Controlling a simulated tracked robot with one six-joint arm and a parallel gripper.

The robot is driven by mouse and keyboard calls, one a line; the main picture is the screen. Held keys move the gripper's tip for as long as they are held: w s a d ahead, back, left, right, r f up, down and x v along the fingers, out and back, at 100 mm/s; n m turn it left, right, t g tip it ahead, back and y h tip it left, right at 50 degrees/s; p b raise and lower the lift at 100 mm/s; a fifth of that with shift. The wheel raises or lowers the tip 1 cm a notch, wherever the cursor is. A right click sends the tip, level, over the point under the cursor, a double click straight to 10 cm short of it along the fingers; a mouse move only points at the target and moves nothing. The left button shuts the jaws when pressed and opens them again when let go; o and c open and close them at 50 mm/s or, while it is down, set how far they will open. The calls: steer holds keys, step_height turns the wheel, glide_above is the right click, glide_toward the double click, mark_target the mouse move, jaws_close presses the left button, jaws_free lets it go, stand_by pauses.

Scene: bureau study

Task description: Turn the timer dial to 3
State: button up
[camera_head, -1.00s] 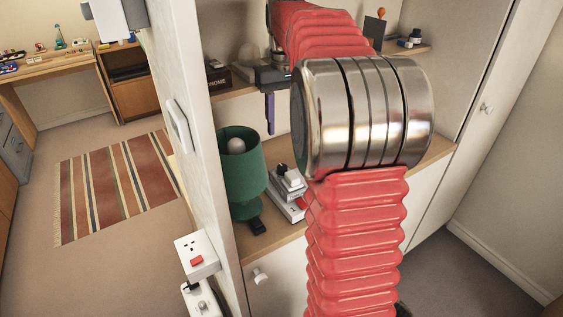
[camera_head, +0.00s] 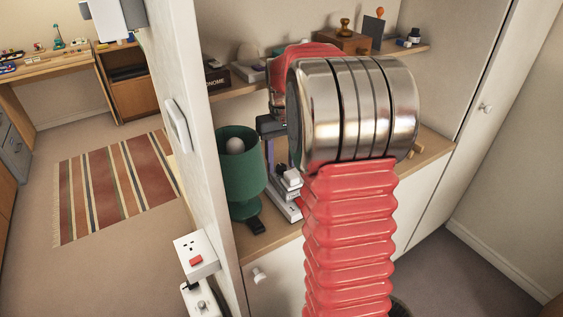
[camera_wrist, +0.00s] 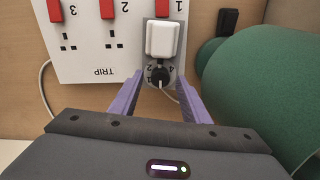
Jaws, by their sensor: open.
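The timer dial (camera_wrist: 159,77) is a small dark round knob on a grey plate, below a white plug (camera_wrist: 161,38) in the wrist view. The numbers 2 and 4 show around it; a light pointer mark on it is too small to read surely. My gripper (camera_wrist: 159,83) is open, its two purple fingers apart on either side of the dial, with nothing held. In the head view my gripper (camera_head: 281,168) hangs over the white switch board (camera_head: 290,212), and my arm hides much of it.
The board has several red switches (camera_wrist: 107,8), sockets and the word TRIP, upside down. A green lamp (camera_head: 241,172) stands close beside it, along the right of the wrist view. A shelf above holds a wooden box (camera_head: 342,42). A wall edge (camera_head: 212,200) is at left.

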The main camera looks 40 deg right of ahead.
mark_target(282, 165)
steer(key=shift+f, duration=0.4)
steer(key=shift+c, duration=0.3)
steer(key=c, duration=1)
steer(key=shift+m, duration=0.5)
steer(key=o, duration=1.1)
steer(key=shift+c, duration=0.2)
steer(key=shift+r, duration=0.1)
step_height(282, 165, up, 14)
steer(key=shift+d+f, duration=0.15)
steer(key=shift+f, duration=0.05)
